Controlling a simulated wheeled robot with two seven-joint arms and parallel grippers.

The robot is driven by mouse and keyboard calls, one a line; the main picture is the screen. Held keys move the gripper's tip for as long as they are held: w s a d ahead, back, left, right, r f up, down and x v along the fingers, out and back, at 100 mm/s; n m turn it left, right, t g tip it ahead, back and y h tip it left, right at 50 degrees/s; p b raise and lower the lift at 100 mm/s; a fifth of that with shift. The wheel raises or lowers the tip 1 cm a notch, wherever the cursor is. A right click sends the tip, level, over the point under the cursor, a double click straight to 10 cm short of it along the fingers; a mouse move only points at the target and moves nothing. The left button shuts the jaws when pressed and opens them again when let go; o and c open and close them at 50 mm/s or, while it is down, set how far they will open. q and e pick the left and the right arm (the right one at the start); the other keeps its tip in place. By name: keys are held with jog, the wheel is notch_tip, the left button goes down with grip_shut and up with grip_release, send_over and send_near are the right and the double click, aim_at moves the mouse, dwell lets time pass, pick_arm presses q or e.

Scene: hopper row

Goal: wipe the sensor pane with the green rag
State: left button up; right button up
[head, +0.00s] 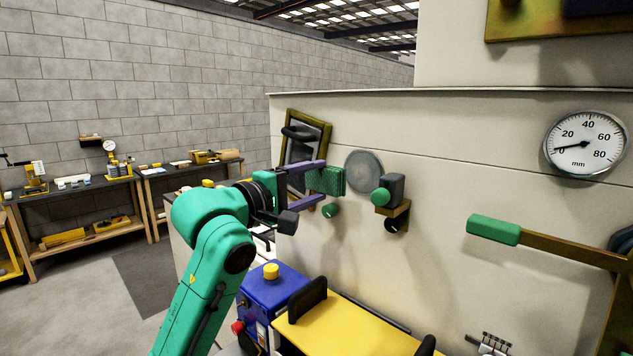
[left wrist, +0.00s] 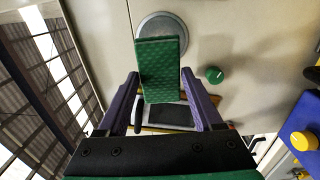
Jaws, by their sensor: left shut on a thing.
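The green rag (head: 334,181) is held between the purple fingers of my left gripper (head: 318,181), which is shut on it. In the left wrist view the rag (left wrist: 160,65) stands out past the fingers as a textured green block. A round grey disc (head: 364,171), which looks like the sensor pane, is on the pale wall just right of the rag. In the left wrist view the rag covers part of this disc (left wrist: 163,22). I cannot tell whether the rag touches it. My right gripper is not in view.
A framed panel with a black handle (head: 299,133) is behind the gripper. A green knob (head: 330,210) and a bracketed grey box (head: 393,187) are near the disc. A green-handled lever (head: 494,229) and a dial (head: 585,144) are farther right. A yellow-topped unit (head: 345,325) stands below.

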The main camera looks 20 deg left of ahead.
pick_arm(q)
jog(key=p+x, duration=0.5)
jog(key=x, duration=0.3)
jog(key=shift+w+d, duration=0.1)
jog(key=shift+w, duration=0.05)
jog(key=d, duration=0.1)
jog(key=s+d, duration=0.1)
jog(key=d, duration=0.1)
jog(key=shift+s+f, duration=0.2)
jog(key=shift+s, duration=0.05)
jog(key=shift+d, duration=0.2)
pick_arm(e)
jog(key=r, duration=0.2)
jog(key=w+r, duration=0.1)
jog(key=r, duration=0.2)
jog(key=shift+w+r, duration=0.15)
pick_arm(q)
jog(key=shift+a, duration=0.2)
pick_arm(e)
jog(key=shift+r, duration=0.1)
pick_arm(q)
jog(key=shift+w+a+p, duration=0.2)
jog(key=shift+a+p, duration=0.25)
jog(key=shift+a, duration=0.3)
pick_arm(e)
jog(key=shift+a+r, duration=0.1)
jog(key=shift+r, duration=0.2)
